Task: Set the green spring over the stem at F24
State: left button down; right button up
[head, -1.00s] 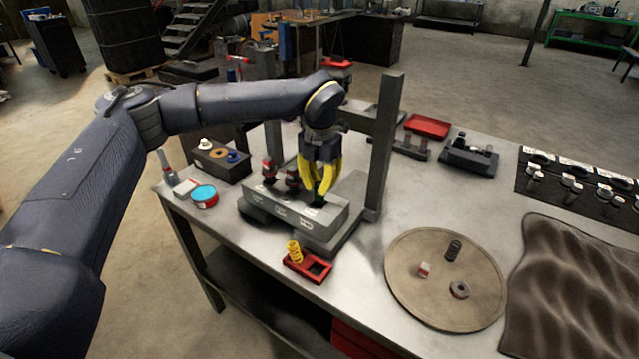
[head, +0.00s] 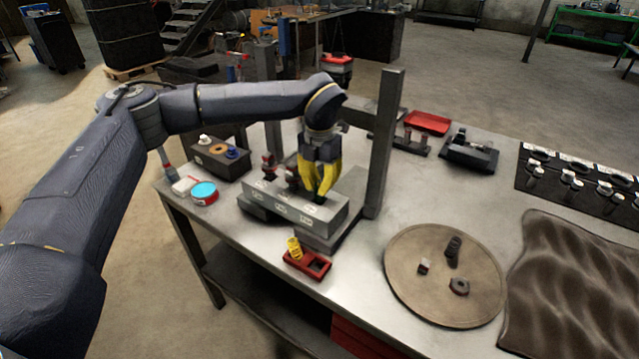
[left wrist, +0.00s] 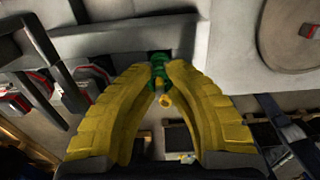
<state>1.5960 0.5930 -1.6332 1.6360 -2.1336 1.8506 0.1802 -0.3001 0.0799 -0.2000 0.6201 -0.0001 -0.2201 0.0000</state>
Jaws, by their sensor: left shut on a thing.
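My left gripper (head: 318,194) has its yellow fingers pointing down at the right end of a grey block (head: 290,208). In the left wrist view the fingers are shut on the green spring (left wrist: 158,70), which sits between the fingertips. A pale yellow stem-like tip (left wrist: 165,100) shows at the spring's near end. The spring's far end is at a dark recess in the block; whether it is seated cannot be told. In the head view the fingers mostly hide the spring. The block's labels are too small to read, so F24 cannot be made out. My right gripper is not in view.
A yellow spring (head: 294,247) stands in a red tray (head: 318,266) in front. A round mat (head: 415,300) holds small parts at the right.

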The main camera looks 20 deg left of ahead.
pick_arm(q)
jog(key=shift+f, duration=0.55)
dwell(0.4)
jog(key=c, duration=0.9)
grip_release()
jog(key=shift+r, duration=0.1)
jog(key=shift+r, duration=3.85)
